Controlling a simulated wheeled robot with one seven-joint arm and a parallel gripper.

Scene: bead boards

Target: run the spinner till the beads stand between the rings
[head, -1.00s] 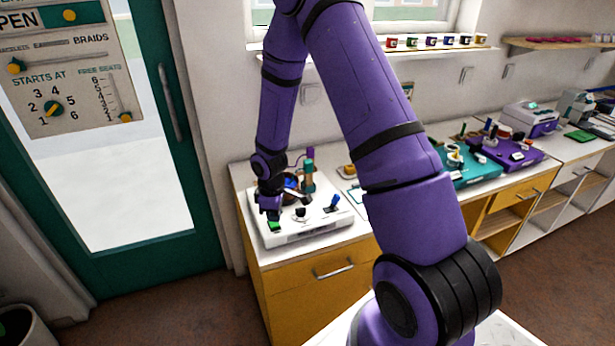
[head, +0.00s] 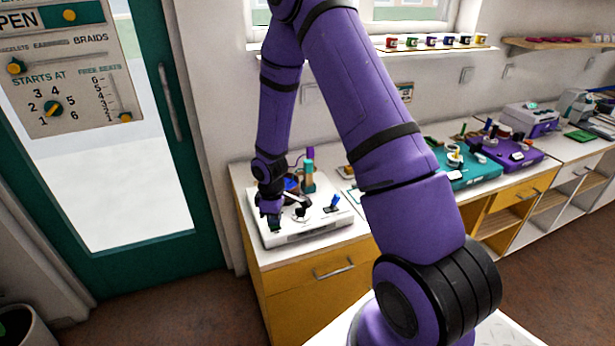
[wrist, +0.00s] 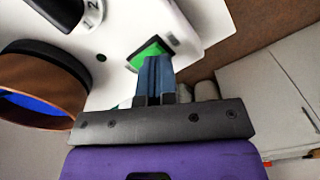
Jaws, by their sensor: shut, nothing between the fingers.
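The white bead board (head: 318,232) stands on the near end of the counter. Its spinner seems to be the brown-rimmed bowl with blue inside, which shows at left in the wrist view (wrist: 72,80). My gripper (head: 275,227) is shut and empty, low over the board's front left. In the wrist view its fingertips (wrist: 153,60) overlap the green switch; I cannot tell if they touch it. Beads and rings cannot be made out.
The board also carries a blue lever (head: 334,203), a numbered dial (wrist: 93,14) and a teal-and-brown post (head: 308,178). Teal (head: 472,176) and purple (head: 515,155) boards stand farther right on the counter. A grey cabinet (wrist: 275,90) lies beyond the board's edge in the wrist view.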

